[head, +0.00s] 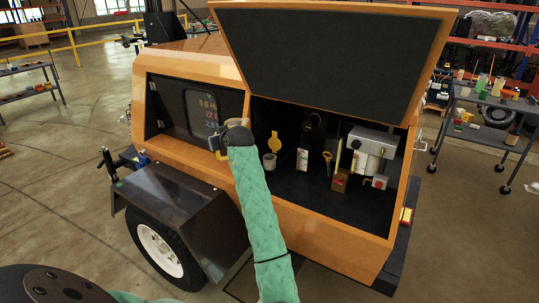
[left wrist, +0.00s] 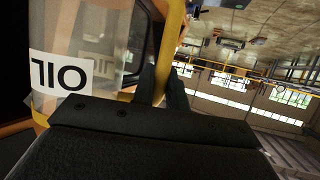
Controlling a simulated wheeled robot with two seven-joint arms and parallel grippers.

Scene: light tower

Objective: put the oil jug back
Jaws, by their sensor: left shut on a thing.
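The oil jug (left wrist: 100,40) fills the upper left of the left wrist view, a translucent body with a white "OIL" label and a yellow handle (left wrist: 173,40). My left gripper (left wrist: 163,88) is shut on that handle. In the head view my green-sleeved left arm reaches up to the machine, and the gripper (head: 217,145) is at the left edge of the open bay (head: 300,195). The wrist mostly hides the jug there; a pale piece above the wrist may be part of it. My right gripper is not in view.
The orange machine's lid (head: 330,55) is raised. In the bay are a grey cup (head: 269,161), a yellow round-topped thing (head: 274,142), a white labelled thing (head: 302,160), a funnel-like thing (head: 327,158), a small brown box (head: 340,182) and a grey unit (head: 373,145). The front bay floor looks clear.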

